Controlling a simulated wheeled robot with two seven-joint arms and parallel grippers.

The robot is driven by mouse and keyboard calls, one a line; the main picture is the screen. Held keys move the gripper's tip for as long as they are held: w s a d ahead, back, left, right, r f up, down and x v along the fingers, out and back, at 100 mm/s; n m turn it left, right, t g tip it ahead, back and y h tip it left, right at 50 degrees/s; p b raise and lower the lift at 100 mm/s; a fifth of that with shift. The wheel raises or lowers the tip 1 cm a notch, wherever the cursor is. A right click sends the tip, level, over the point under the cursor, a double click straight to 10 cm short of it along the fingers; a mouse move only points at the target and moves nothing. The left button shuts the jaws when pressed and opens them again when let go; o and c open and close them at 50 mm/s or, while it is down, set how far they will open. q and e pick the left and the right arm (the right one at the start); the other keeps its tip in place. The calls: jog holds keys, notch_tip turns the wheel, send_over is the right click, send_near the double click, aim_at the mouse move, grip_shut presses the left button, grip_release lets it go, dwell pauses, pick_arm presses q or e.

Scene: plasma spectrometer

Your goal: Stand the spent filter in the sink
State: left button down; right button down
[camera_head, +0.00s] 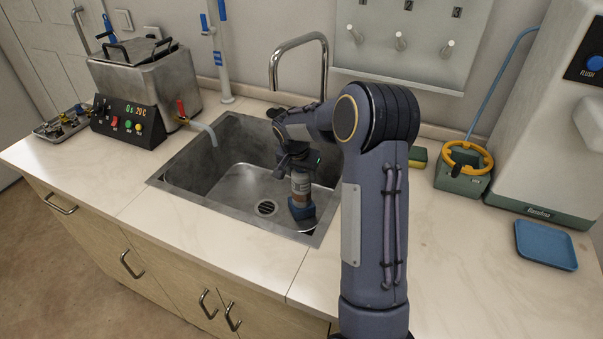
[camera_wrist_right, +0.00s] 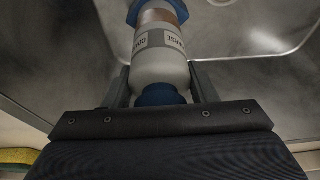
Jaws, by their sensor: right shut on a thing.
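The spent filter (camera_head: 300,187) is a small cylinder with a white labelled body, a brown band and blue ends. It is upright or nearly so, inside the sink (camera_head: 232,183), toward the sink's right front side. My right gripper (camera_head: 296,166) is shut on its upper part; in the right wrist view the fingers lie on both sides of the filter's white body (camera_wrist_right: 160,65). The filter's lower blue end is close to the sink floor, but I cannot tell whether it touches. The left gripper is not in view.
A drain (camera_head: 266,207) lies left of the filter. A tap (camera_head: 299,60) arches behind the sink. A steel bath (camera_head: 145,75) with a spout stands left. A green box with a yellow ring (camera_head: 463,160) and a blue tray (camera_head: 545,244) are right. The front counter is clear.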

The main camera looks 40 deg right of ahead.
jog(key=shift+f, duration=0.15)
jog(key=c, duration=0.6)
grip_release()
jog(key=v, duration=1.1)
jog(key=s+a+r+n+t+y, duration=0.2)
jog(key=s+a+r+n+y, duration=0.25)
jog(key=s+a, duration=0.7)
jog(key=s+a+f+n, duration=0.1)
jog(key=s+a+n, duration=0.1)
jog(key=s, duration=0.3)
jog(key=s+a+f+n+t+y, duration=0.1)
jog(key=s+a+n, duration=0.1)
jog(key=s+a, duration=0.2)
jog(key=s+a+f+n+t+y, duration=0.1)
jog(key=s+a+n, duration=0.1)
jog(key=s, duration=0.4)
jog(key=shift+s+a+f+n, duration=0.1)
jog(key=shift+a+n, duration=0.05)
jog(key=shift+a, duration=0.3)
jog(key=shift+a+f+n, duration=0.1)
jog(key=shift+a, duration=0.35)
